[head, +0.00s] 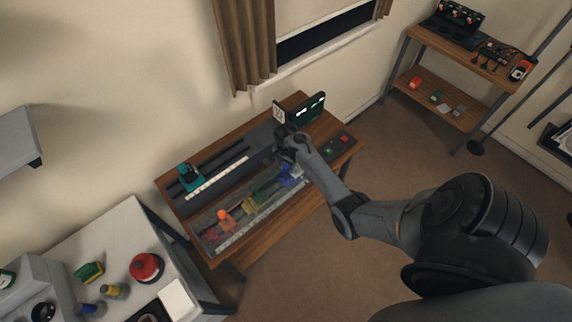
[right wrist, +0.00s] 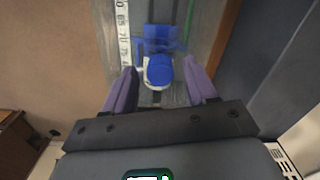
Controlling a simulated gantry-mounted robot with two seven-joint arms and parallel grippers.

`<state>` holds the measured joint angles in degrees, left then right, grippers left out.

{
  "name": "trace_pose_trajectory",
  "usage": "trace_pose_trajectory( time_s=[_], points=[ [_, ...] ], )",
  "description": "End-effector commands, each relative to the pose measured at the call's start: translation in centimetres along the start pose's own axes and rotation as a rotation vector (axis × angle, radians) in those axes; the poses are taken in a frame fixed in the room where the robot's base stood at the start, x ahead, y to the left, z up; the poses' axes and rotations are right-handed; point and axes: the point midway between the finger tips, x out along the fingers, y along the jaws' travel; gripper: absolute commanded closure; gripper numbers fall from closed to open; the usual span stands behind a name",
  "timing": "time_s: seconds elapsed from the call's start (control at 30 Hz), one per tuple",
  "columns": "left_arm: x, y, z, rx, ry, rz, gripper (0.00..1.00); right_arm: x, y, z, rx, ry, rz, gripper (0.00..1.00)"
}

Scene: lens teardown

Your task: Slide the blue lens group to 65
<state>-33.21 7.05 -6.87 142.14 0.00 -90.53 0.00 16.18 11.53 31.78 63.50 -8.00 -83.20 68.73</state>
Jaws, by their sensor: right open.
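The blue lens group (head: 291,172) sits on the front rail near the right end of the bench in the head view, partly behind my right gripper. In the right wrist view the blue lens group (right wrist: 160,68) has a rounded blue top and lies between and just ahead of the fingertips. My right gripper (head: 287,154) is open; its two purple fingers (right wrist: 162,85) stand on either side, with gaps to the blue top. A printed scale (right wrist: 124,30) runs along the rail; 65, 70 and 75 seem readable beside the blue group. My left gripper is not in view.
A teal carriage (head: 188,175) sits on the rear rail. A dark display (head: 305,110) and a button panel (head: 340,144) stand at the bench's right end.

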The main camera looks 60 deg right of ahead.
Motion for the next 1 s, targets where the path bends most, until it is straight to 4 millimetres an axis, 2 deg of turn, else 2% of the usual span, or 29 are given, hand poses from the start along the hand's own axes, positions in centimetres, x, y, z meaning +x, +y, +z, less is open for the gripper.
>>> trace_pose_trajectory(
  time_s=[0.37,0.73,1.0],
  points=[
    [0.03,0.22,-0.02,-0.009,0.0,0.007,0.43,0.36,0.0,-0.01,-0.001,0.001,-0.001,0.45],
    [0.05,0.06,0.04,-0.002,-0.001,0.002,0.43,0.36,0.03,-0.01,-0.001,0.0,0.0,1.0],
    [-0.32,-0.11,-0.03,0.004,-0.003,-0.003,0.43,0.17,-0.1,0.44,-0.002,-0.001,0.0,1.0]
  ],
)
